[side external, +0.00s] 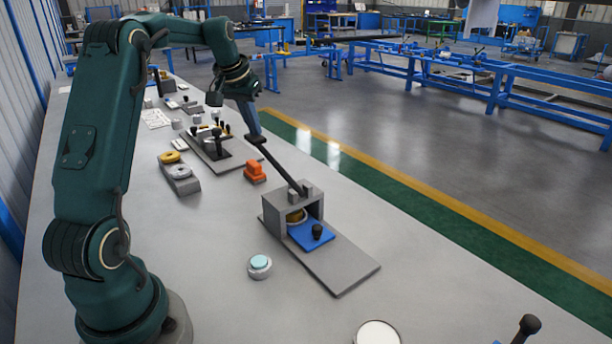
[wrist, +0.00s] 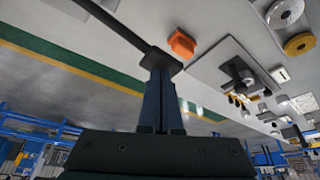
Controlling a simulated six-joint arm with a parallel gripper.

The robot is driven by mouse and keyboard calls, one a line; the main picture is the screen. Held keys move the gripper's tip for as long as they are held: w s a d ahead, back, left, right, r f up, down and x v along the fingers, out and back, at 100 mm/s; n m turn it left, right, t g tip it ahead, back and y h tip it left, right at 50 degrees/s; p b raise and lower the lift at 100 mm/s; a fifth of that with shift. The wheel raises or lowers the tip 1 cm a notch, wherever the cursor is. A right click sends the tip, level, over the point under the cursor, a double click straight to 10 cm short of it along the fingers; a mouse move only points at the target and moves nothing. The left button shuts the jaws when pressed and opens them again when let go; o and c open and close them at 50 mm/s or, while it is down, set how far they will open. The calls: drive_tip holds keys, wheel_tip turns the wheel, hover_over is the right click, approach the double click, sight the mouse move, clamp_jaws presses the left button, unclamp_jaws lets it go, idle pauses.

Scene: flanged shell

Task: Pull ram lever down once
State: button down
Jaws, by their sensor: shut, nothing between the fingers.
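The ram lever (side external: 278,162) is a dark bar that slants up and left from the top of a grey press frame (side external: 272,215). In the wrist view the lever (wrist: 112,22) comes in from the upper left and ends in a dark block (wrist: 163,58). My gripper (side external: 254,132) is shut and empty, with its fingertips at the lever's upper end. In the wrist view my gripper (wrist: 161,72) meets that end block; I cannot tell whether they touch. A blue slide (side external: 303,238) with a black knob sits in the press opening, in front of a brass-coloured round part (side external: 296,216).
The press stands on a grey base plate (side external: 345,272). An orange block (side external: 255,172) lies left of the lever, and a fixture with black handles (side external: 217,150) lies behind it. A teal-topped button (side external: 260,264) is at the front left. The bench to the right of the base plate drops to the floor.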

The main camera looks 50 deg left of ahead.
sight(252, 144)
drive_tip(key=shift+f, duration=3.4)
drive_tip(key=shift+r, duration=6.5)
